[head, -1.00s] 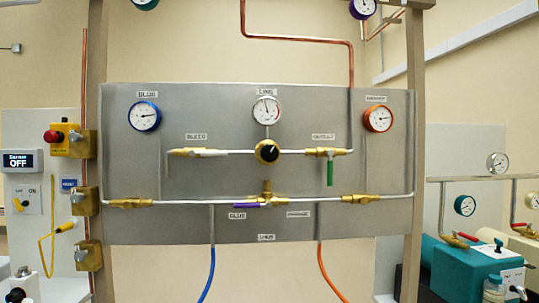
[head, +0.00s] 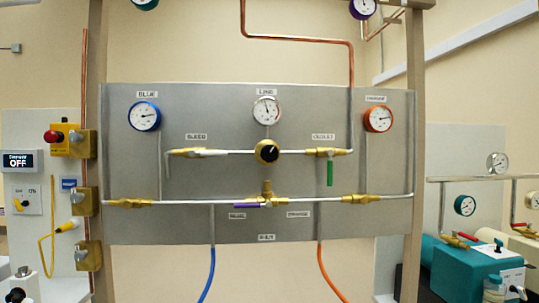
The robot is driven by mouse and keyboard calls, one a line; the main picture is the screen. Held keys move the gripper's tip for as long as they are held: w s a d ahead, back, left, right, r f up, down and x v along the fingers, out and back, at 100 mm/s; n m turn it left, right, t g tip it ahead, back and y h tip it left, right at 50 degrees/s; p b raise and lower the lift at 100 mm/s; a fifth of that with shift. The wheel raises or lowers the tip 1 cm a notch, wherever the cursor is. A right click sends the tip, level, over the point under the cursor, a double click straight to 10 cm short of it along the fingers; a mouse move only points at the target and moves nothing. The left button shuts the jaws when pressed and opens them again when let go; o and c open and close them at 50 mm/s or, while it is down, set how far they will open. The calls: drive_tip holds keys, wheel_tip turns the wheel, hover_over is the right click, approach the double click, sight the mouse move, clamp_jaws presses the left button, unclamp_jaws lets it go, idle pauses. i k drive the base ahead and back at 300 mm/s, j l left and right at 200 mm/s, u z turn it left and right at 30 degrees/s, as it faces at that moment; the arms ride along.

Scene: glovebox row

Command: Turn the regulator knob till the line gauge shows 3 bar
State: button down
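The regulator knob (head: 267,151) is a round black knob with a pale mark on a brass body, at the middle of the grey panel in the head view. The mark points up and to the right. The line gauge (head: 266,111) is a white dial under the LINE label, straight above the knob. Its needle stands close to upright; the numbers are too small to read. My gripper is not in the head view, and nothing touches the knob.
The grey panel (head: 230,225) also carries a blue gauge (head: 145,116), an orange gauge (head: 378,118), a green handle (head: 330,174) and a purple handle (head: 247,205). Blue and orange hoses hang below. Wooden posts flank the panel. The space before the panel looks clear.

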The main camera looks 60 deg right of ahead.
sight(268, 153)
drive_tip(key=z, duration=1.95)
